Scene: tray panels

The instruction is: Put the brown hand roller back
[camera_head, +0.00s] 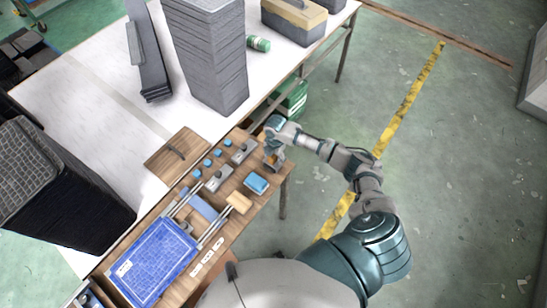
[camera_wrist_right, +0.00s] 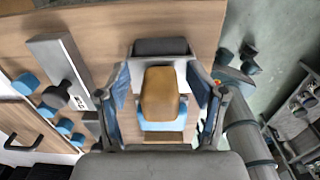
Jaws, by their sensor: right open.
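The brown hand roller (camera_wrist_right: 163,95) shows in the right wrist view as a rounded brown block with a blue part under it, on the wooden panel (camera_wrist_right: 108,22). My right gripper (camera_wrist_right: 163,84) is open, with one finger on each side of the roller. I cannot tell whether the fingers touch it. In the head view my right gripper (camera_head: 274,155) points down at the far right end of the wooden panel (camera_head: 226,192) and mostly hides the roller. My left gripper is not in view.
A blue-topped block (camera_head: 256,183), a light wooden block (camera_head: 238,203), grey metal pieces (camera_head: 217,180) and small blue knobs lie near the gripper. A blue tray (camera_head: 152,265) is at the panel's near end. A tall grey stack (camera_head: 207,55) stands on the white table behind.

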